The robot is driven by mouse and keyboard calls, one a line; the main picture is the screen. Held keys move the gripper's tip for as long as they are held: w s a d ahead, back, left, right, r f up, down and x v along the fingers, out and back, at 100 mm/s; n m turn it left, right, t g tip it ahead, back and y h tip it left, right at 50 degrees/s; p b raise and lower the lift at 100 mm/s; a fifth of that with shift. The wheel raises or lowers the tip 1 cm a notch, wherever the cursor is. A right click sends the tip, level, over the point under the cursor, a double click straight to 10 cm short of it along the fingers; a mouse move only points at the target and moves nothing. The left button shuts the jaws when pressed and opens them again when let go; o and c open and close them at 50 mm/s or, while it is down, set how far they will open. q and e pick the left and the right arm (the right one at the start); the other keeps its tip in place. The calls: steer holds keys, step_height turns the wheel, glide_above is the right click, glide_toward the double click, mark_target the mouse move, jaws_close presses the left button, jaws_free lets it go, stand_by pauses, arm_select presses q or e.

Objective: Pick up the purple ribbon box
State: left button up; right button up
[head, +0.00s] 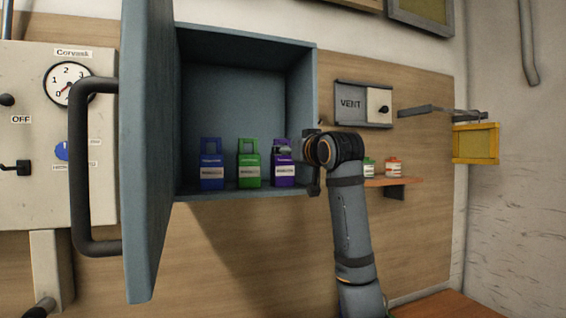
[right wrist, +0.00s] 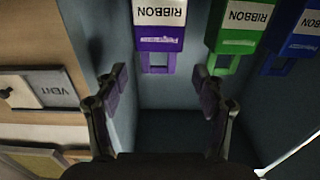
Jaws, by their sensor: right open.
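The purple ribbon box (head: 285,172) stands on the floor of the open blue cabinet (head: 250,44), right of the green box. In the right wrist view, which looks upside down, the purple box (right wrist: 160,32) has a white RIBBON label and a handle opening. My right gripper (right wrist: 162,88) is open and empty, its two fingers apart on either side of the box's handle end, which shows between and beyond them. In the head view my right gripper (head: 294,150) is at the cabinet's right side, partly covering the purple box. My left gripper is not in view.
A green box (head: 249,170) and a blue box (head: 211,172) stand to the left in the cabinet. The cabinet door (head: 148,120) is open on the left. The cabinet's right wall (head: 303,95) is close to my right gripper. A small shelf (head: 400,182) holds small jars.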

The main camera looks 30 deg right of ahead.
mark_target(282, 163)
steer(key=shift+w+d+f, duration=0.15)
steer(key=shift+w+f, duration=0.05)
steer(key=shift+w, duration=0.35)
steer(key=shift+w+d+f, duration=0.1)
steer(key=shift+w+f, duration=0.05)
steer(key=shift+w, duration=0.35)
steer(key=p+x, duration=0.3)
steer(key=x, duration=0.1)
steer(key=shift+w+d+p, duration=0.15)
steer(key=shift+w+p, duration=0.2)
steer(key=shift+w, duration=0.2)
steer(key=shift+w+f, duration=0.2)
steer(key=shift+f, duration=0.05)
steer(key=shift+c, duration=0.6)
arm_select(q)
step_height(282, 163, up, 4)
arm_select(e)
steer(key=c, duration=0.9)
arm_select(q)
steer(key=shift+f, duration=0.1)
